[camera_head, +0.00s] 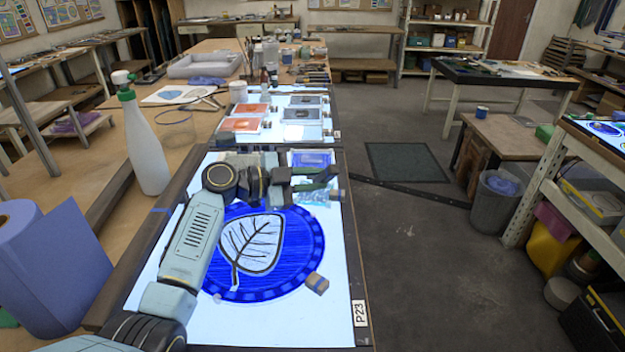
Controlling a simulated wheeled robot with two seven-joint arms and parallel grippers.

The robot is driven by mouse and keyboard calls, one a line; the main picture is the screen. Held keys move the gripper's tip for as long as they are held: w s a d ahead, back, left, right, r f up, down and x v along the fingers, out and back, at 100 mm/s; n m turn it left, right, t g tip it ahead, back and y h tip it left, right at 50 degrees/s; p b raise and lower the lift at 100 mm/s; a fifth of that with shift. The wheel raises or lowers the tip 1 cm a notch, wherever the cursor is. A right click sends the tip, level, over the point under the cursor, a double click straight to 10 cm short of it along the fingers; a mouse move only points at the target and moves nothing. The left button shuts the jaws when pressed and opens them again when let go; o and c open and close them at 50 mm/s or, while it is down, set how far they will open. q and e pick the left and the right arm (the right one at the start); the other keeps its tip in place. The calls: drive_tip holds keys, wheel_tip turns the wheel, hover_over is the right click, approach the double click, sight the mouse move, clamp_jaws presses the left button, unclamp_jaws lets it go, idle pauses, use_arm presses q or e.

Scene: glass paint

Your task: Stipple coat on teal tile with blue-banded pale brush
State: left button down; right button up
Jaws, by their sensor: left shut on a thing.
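My left gripper (328,186) is over the far right part of the lit panel (215,325), its fingers pointing right. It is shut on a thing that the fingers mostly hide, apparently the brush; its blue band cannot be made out. A pale teal, streaky patch (312,218), apparently the teal tile, lies just below the fingers in the picture and is partly covered by them. I cannot tell whether the bristles touch it. My right gripper is not in view.
A blue disc with a leaf drawing (250,243) fills the panel's middle. A small tan block (318,284) lies at its lower right edge. A white spray bottle (143,140) and blue roll (48,265) stand left. Orange tiles (250,110) lie beyond.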

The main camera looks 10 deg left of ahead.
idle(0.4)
use_arm(q)
drive_tip(key=shift+r, duration=1.05)
drive_tip(key=shift+r+p, duration=0.55)
drive_tip(key=shift+r, duration=1.5)
drive_tip(key=shift+r, duration=0.1)
